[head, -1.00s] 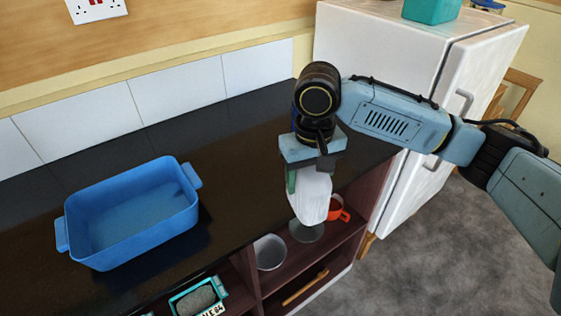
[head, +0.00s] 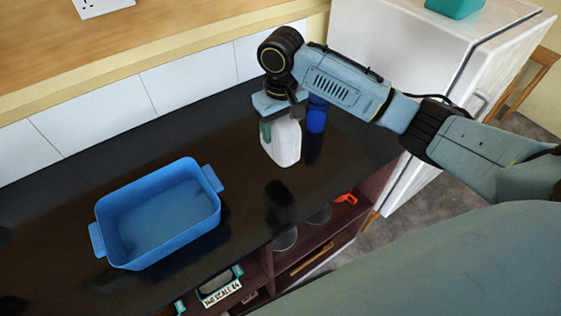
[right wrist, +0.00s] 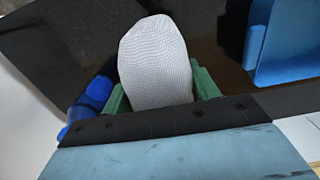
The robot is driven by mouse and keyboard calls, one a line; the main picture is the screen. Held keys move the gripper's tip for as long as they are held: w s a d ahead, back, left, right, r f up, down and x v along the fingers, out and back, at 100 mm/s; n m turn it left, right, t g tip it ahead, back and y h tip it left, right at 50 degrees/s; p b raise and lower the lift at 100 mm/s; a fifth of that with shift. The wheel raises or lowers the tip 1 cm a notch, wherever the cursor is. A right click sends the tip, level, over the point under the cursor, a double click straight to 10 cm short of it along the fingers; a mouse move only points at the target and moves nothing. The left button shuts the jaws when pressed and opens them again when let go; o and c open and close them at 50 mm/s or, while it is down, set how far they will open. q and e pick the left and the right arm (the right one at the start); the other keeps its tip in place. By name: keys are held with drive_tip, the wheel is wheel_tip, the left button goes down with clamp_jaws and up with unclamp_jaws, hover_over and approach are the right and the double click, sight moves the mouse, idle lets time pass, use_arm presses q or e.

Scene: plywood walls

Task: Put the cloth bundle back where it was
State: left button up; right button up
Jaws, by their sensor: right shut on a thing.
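The cloth bundle (head: 282,143) is white and hangs upright below my right gripper (head: 281,120), over the dark counter. My right gripper is shut on its upper part, with a green finger showing at its left side. In the right wrist view the bundle (right wrist: 155,62) shows its woven surface between the green fingers. A dark patch on the glossy counter lies in front of the bundle; I cannot tell whether its lower end touches the counter. My left gripper is out of view.
A blue tub (head: 152,252) with two handles stands empty on the counter (head: 60,175) to the left. A blue object (head: 316,116) stands close to the right of the bundle. Open shelves below hold an orange item (head: 346,199). A white fridge (head: 405,60) stands at the right.

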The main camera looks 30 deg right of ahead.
drive_tip(key=shift+d, duration=0.1)
wheel_tip(320, 180, down, 10)
drive_tip(key=shift+w, duration=0.1)
idle(0.3)
drive_tip(key=shift+f, duration=0.1)
drive_tip(key=o, duration=1.3)
drive_tip(key=shift+d, duration=0.1)
wheel_tip(320, 180, up, 12)
drive_tip(key=shift+r, duration=0.1)
